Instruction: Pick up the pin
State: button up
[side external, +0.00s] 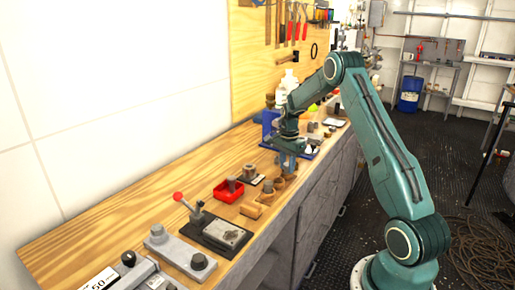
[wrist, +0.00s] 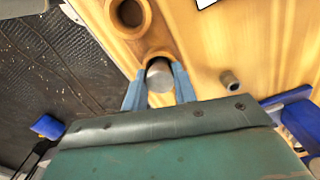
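The pin (wrist: 159,76) is a short grey cylinder, seen nearly end-on in the wrist view, at the mouth of a round wooden holder (wrist: 150,53). The blue fingers of my gripper (wrist: 160,80) stand on either side of it, their tips close to its sides. I cannot tell whether they touch it. In the side view my gripper (side external: 289,161) points down at the front edge of the wooden bench, among small wooden holders. The pin cannot be made out there.
Another wooden holder (wrist: 128,13) is beside the first. A small cylinder (wrist: 230,80) stands to the right, near a blue object (wrist: 295,115). In the side view, a red tray (side external: 229,191) and a lever device (side external: 216,234) sit nearer the camera on the bench (side external: 130,215).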

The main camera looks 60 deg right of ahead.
aim_at(287, 164)
jog(key=shift+r, duration=0.2)
jog(key=shift+c, duration=0.5)
notch_tip(287, 164, up, 20)
jog(key=shift+f, duration=0.15)
jog(key=shift+w+f, duration=0.1)
dwell(0.6)
jog(key=w+a+f, duration=0.7)
jog(key=w+f, duration=0.1)
jog(key=w, duration=0.4)
jog(key=shift+s+f, duration=0.1)
jog(key=shift+f, duration=0.1)
notch_tip(287, 164, down, 6)
dwell(0.7)
jog(key=shift+f, duration=0.6)
dwell(2.6)
